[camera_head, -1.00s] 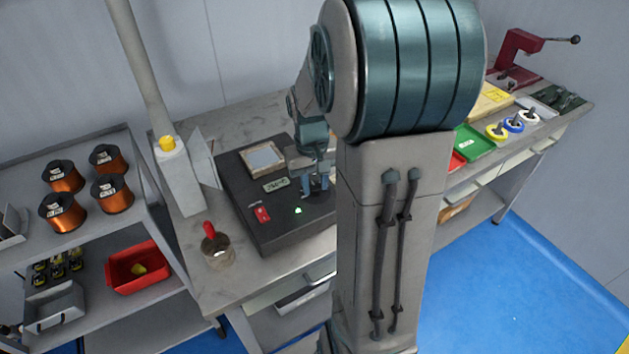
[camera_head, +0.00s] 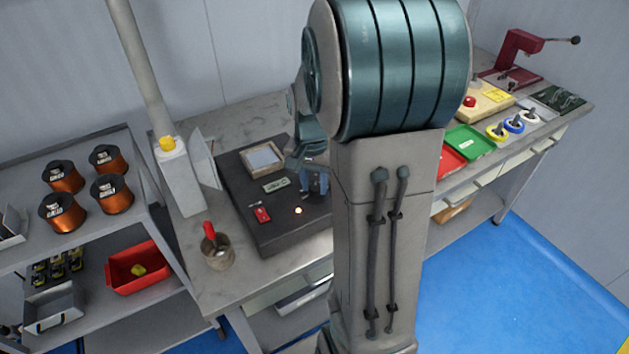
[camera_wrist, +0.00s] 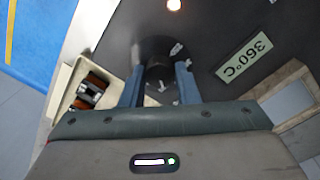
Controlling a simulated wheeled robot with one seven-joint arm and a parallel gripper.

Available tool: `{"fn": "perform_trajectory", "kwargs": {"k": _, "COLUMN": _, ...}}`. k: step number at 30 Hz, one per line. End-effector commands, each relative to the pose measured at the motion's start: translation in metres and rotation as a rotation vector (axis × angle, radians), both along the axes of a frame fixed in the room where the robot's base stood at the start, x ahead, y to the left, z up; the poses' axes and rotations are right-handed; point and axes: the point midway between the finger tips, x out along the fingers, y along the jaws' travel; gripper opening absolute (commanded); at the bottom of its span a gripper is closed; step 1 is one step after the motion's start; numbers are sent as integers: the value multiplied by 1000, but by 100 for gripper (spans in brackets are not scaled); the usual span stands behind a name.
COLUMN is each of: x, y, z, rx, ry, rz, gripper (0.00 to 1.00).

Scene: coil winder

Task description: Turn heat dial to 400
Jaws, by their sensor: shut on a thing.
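The dark solder-pot unit (camera_head: 284,222) sits on the bench and carries a display, a red switch (camera_head: 262,214) and a small indicator lamp (camera_head: 298,211), glowing orange. In the wrist view the display (camera_wrist: 244,60) reads 360°C, upside down. The lamp also glows in the wrist view (camera_wrist: 174,4). The black heat dial (camera_wrist: 159,67) has pale marks around it. My gripper (camera_wrist: 160,82) is shut on the dial, one blue finger on each side. In the head view my gripper (camera_head: 313,184) is over the unit's right part, and the dial is hidden there.
A cup with a red-handled tool (camera_head: 218,251) stands close to the unit's front left. Red and green trays (camera_head: 470,140) lie to the right, beyond my arm.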

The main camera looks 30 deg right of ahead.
Motion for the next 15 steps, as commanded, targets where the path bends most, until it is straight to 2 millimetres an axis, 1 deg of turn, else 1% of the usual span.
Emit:
{"fn": "perform_trajectory", "kwargs": {"k": 6, "x": 1, "y": 0, "z": 1, "rx": 0, "ry": -2, "rz": -98, "gripper": 5}}
{"fn": "perform_trajectory", "kwargs": {"k": 15, "x": 1, "y": 0, "z": 1, "rx": -1, "ry": -2, "rz": -153, "gripper": 5}}
